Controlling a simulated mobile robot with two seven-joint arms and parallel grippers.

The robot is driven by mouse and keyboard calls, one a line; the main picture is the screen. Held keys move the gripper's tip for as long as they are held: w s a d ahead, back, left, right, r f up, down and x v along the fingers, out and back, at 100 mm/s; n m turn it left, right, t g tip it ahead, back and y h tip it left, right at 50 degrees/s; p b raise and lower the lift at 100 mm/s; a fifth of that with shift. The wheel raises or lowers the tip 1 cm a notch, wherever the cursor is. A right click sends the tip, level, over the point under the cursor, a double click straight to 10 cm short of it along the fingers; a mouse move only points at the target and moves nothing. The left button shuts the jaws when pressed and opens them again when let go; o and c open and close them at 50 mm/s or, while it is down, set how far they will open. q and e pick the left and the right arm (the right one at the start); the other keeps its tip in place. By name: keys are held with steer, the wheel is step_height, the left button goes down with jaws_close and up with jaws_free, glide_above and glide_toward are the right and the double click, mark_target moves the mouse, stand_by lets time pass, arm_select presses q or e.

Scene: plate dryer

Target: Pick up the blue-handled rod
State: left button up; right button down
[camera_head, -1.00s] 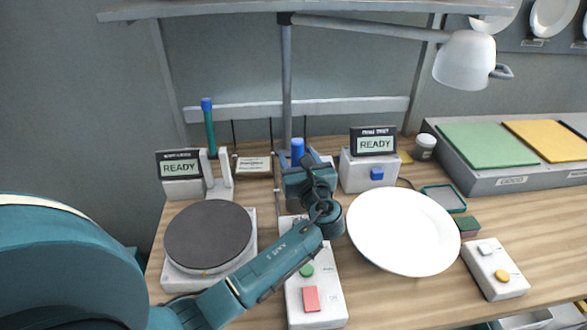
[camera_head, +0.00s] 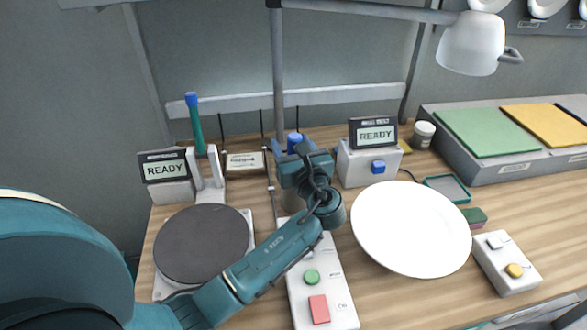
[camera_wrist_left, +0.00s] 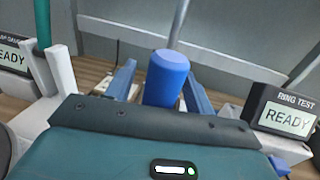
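A blue cylindrical handle (camera_head: 294,139) stands upright behind my left gripper in the head view. It also shows in the left wrist view (camera_wrist_left: 166,78), between the two blue fingers. My left gripper (camera_head: 291,147) is open, with one finger on each side of the handle; a gap shows on the left side, and contact on the right cannot be told. The handle's lower part and any rod below it are hidden by the gripper. A separate teal rod with a blue tip (camera_head: 195,122) stands upright in a white holder at the left. My right gripper is not in view.
A dark round plate (camera_head: 203,244) on a white base lies left of my arm. A white plate (camera_head: 411,229) lies to the right. Two READY displays (camera_head: 165,168) (camera_head: 375,134) flank the gripper. A white button box (camera_head: 325,282) lies in front. A lamp (camera_head: 472,45) hangs above right.

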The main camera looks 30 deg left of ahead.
arm_select(q)
jaws_close()
stand_by(0.3)
